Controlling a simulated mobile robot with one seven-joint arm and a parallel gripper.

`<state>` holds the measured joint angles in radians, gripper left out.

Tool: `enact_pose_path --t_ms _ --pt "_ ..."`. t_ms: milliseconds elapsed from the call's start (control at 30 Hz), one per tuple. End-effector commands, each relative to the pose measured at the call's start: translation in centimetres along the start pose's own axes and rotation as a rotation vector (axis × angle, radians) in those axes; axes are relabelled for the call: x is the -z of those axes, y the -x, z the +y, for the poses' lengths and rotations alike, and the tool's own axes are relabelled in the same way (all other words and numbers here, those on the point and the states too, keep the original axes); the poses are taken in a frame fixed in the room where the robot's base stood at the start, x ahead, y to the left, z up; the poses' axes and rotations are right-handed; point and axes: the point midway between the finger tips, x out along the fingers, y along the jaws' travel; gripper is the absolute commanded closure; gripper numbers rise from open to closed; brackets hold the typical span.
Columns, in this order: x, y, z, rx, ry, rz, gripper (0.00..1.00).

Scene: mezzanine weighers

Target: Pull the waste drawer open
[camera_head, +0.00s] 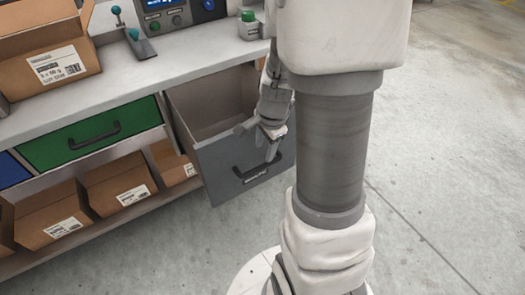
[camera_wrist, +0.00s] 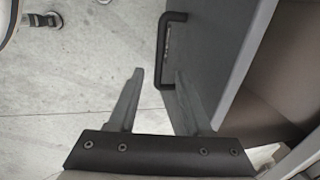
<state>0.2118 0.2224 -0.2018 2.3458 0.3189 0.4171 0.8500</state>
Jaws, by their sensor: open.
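The waste drawer (camera_head: 222,165) is the grey one at the right end of the bench. It stands well open, its empty-looking inside showing behind the grey front. Its black bar handle (camera_head: 238,172) has a small label below it, too small to read. My gripper (camera_head: 258,146) is at the drawer front, just above and over the handle. In the wrist view my gripper (camera_wrist: 158,76) is open, and the lower end of the handle (camera_wrist: 162,50) shows between the two fingertips. The grey drawer front (camera_wrist: 218,50) is right of it. I cannot tell whether a finger touches the handle.
A green drawer (camera_head: 88,135) is shut to the left, with a blue drawer (camera_head: 10,170) beyond it. Cardboard boxes (camera_head: 118,190) stand on the shelf below. The worktop (camera_head: 180,65) carries an open carton (camera_head: 45,70) and a control panel (camera_head: 172,12). The floor (camera_head: 440,170) to the right is clear.

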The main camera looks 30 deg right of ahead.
Motion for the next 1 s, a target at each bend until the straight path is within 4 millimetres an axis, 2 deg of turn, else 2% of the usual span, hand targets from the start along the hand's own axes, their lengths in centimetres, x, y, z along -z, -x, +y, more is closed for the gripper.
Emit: enact_pose_path --t_ms 33,100,233,400,567,1000 --pt "0.0 2.0 -0.2 0.004 0.001 0.001 0.51" --pt "0.0 3.6 -0.2 0.003 0.002 0.001 0.51" --pt "0.0 6.1 -0.2 0.003 0.002 0.001 0.51" --pt "0.0 8.0 -0.1 0.001 0.001 0.0 0.51" --pt "0.0 8.6 0.0 0.0 -0.001 0.0 0.51" --pt "0.0 8.6 0.0 0.0 0.0 0.0 0.51"
